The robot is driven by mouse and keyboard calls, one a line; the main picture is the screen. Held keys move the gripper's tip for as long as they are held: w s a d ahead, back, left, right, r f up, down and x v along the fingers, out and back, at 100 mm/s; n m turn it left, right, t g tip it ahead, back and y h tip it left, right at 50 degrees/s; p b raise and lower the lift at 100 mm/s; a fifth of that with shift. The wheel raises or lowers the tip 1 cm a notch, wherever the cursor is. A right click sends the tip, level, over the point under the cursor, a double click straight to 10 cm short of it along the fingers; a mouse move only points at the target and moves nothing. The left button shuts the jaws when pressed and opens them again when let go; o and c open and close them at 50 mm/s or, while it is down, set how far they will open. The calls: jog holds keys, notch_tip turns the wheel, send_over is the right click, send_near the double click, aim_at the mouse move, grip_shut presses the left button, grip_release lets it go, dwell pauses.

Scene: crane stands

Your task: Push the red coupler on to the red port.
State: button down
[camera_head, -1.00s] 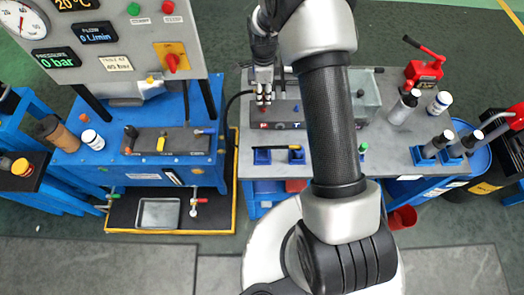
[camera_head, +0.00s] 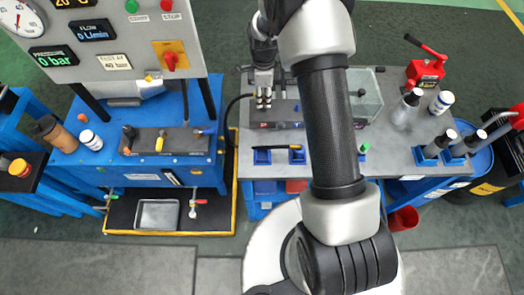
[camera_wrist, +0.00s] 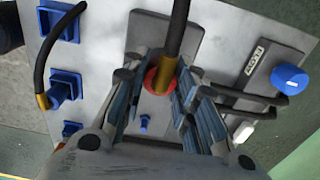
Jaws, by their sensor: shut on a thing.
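In the wrist view the red coupler (camera_wrist: 152,81) shows as a red ring around the brass end of a black hose (camera_wrist: 178,22). It sits between the two fingers of my gripper (camera_wrist: 160,100), which are shut on it. Behind it lies a dark grey plate (camera_wrist: 150,30). In the head view my gripper (camera_head: 264,102) is over the back left of the grey bench (camera_head: 262,187), above a dark strip with small coloured marks. I cannot make out the red port; the fingers and coupler may hide it. Whether the coupler touches anything below is not clear.
A second black hose (camera_wrist: 42,70) with a brass end rests at a blue holder (camera_wrist: 59,88). A blue knob (camera_wrist: 290,78) stands on a small grey block at the right. A clear box (camera_head: 367,98) and several bottles stand right of my arm.

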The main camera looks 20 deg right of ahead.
jog(key=c, duration=1.2)
grip_release()
jog(key=shift+r+p, duration=1.7)
jog(key=shift+r, duration=0.9)
notch_tip(320, 180, up, 12)
